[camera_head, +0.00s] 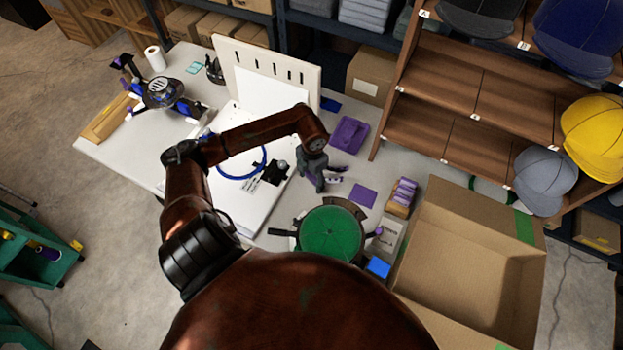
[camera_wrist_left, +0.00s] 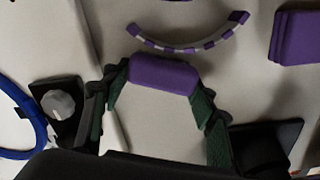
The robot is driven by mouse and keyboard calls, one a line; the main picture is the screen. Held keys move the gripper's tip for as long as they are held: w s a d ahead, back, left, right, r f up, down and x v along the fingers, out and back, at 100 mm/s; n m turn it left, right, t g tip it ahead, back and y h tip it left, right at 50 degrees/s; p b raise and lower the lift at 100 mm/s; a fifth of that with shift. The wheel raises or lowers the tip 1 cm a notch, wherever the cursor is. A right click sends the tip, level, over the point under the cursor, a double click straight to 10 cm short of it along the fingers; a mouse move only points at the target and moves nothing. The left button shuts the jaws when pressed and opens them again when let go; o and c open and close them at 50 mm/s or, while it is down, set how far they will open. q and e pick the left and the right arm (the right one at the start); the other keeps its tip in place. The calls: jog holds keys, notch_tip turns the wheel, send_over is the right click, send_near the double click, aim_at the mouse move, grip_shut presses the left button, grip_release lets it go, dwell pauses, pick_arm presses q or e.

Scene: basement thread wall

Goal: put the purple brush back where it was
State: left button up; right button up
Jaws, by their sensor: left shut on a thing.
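My left gripper (camera_head: 314,180) is over the white table, right of the white pegboard stand. In the left wrist view its green fingers (camera_wrist_left: 162,82) are shut on a purple block, the purple brush (camera_wrist_left: 163,73), gripped at both ends. The brush's underside is hidden, and in the head view the gripper mostly covers it. I cannot tell whether the brush touches the table. A curved purple-and-white striped piece (camera_wrist_left: 190,44) lies just beyond it. My right gripper is not in view.
A purple tray (camera_head: 347,134) lies behind the gripper and a purple square (camera_head: 362,195) to its right. A green round plate (camera_head: 330,232) stands in front. A blue ring (camera_head: 265,164) is on the left. A cardboard box (camera_head: 483,205) and a cap shelf (camera_head: 430,142) bound the right.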

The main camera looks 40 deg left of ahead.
aim_at(312, 178)
pick_arm(q)
jog(key=shift+f, duration=0.15)
jog(key=o, duration=1.1)
jog(key=shift+o, duration=0.2)
notch_tip(312, 178, up, 12)
jog(key=p, duration=0.1)
jog(key=shift+r+p, duration=0.2)
jog(key=shift+p, duration=0.2)
